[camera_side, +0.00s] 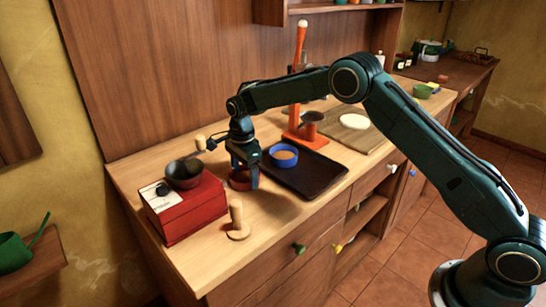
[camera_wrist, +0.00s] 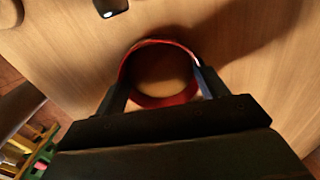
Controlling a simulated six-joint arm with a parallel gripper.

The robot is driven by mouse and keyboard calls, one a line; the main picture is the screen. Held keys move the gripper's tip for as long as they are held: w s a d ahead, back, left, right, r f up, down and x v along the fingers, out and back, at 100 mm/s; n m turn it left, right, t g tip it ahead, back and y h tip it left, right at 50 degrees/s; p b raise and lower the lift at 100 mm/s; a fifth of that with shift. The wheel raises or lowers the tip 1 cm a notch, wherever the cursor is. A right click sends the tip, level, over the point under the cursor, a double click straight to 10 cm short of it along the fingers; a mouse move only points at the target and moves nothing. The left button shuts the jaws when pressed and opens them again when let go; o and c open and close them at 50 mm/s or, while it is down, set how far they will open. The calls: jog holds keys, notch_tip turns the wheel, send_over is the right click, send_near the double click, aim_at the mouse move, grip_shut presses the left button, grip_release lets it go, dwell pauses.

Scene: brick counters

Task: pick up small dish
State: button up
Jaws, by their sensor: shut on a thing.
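A small red dish (camera_side: 240,180) sits on the wooden counter in the side view, partly hidden by my fingers. In the wrist view the red dish (camera_wrist: 160,101) shows as a round rim with a brownish inside. My gripper (camera_side: 242,178) points down with one finger on each side of the dish, shut on it. In the wrist view my gripper (camera_wrist: 160,88) has its dark fingers against the left and right of the rim. Whether the dish touches the counter is hard to tell.
A red box (camera_side: 190,213) with a dark bowl (camera_side: 184,173) on top stands left. A wooden peg stand (camera_side: 237,222) is in front. A dark tray (camera_side: 308,175) lies right, before an orange press (camera_side: 301,130) and a board (camera_side: 350,133). The counter's front right is clear.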

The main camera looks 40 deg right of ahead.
aim_at(246, 181)
jog(key=shift+r, duration=0.1)
notch_tip(246, 181, up, 20)
jog(key=shift+f, duration=0.1)
dwell(0.7)
jog(key=shift+d, duration=0.1)
dwell(0.5)
jog(key=shift+n, duration=0.4)
jog(key=s+d, duration=0.4)
jog(key=d, duration=0.1)
jog(key=s+d, duration=0.3)
jog(key=d, duration=0.2)
jog(key=s+d, duration=0.4)
jog(key=d, duration=0.1)
jog(key=shift+s+d+r, duration=0.2)
jog(key=shift+s+r, duration=0.15)
notch_tip(246, 181, down, 16)
jog(key=shift+r, duration=0.15)
